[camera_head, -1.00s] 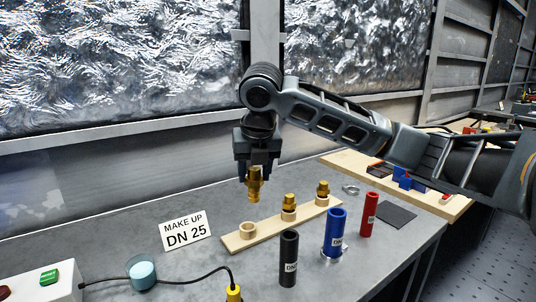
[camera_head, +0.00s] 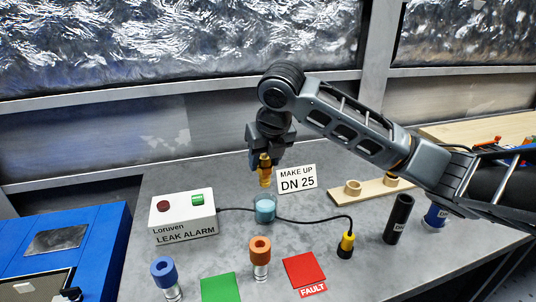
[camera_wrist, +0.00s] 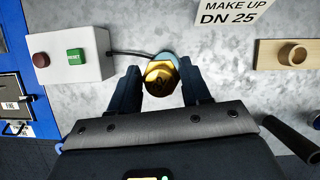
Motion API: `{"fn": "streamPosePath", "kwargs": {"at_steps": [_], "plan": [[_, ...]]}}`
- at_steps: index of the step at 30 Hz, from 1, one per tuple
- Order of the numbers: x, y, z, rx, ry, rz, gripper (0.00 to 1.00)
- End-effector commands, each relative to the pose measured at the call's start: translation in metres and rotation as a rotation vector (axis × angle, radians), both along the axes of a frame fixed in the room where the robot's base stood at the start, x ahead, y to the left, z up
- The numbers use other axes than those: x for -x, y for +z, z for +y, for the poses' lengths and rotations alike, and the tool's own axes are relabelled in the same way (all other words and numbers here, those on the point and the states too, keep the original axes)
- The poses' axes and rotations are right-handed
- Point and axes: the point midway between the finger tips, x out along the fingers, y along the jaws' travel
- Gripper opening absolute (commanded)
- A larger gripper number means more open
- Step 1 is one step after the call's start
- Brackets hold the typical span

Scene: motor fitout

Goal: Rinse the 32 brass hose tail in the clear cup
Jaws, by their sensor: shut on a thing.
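My gripper (camera_head: 265,158) points down and is shut on a brass hose tail (camera_head: 265,176), which hangs upright below the fingers. In the wrist view the hose tail (camera_wrist: 161,78) sits between the two dark fingers (camera_wrist: 161,90). The clear cup (camera_head: 265,209) holds pale blue liquid and stands on the grey bench, just below the hose tail. The hose tail appears above the cup's rim. In the wrist view the cup (camera_wrist: 166,57) is mostly hidden behind the hose tail. Any size mark on the hose tail is not readable.
A white leak alarm box (camera_head: 183,219) stands left of the cup, its black cable running behind it to a yellow probe (camera_head: 346,245). A "MAKE UP DN 25" sign (camera_head: 297,179) stands close behind right. Orange (camera_head: 260,257) and blue (camera_head: 164,276) fittings stand in front. A wooden rack (camera_head: 375,191) is at right.

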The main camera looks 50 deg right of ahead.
Motion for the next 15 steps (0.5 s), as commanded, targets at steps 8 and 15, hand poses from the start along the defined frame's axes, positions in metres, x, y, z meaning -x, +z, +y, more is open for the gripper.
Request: {"fn": "streamPosePath", "kwargs": {"at_steps": [8, 15], "plan": [[0.0, -0.017, -0.001, 0.0, -0.002, 0.0, 0.13], [0.0, -0.035, 0.0, 0.0, -0.002, 0.001, 0.13]]}}
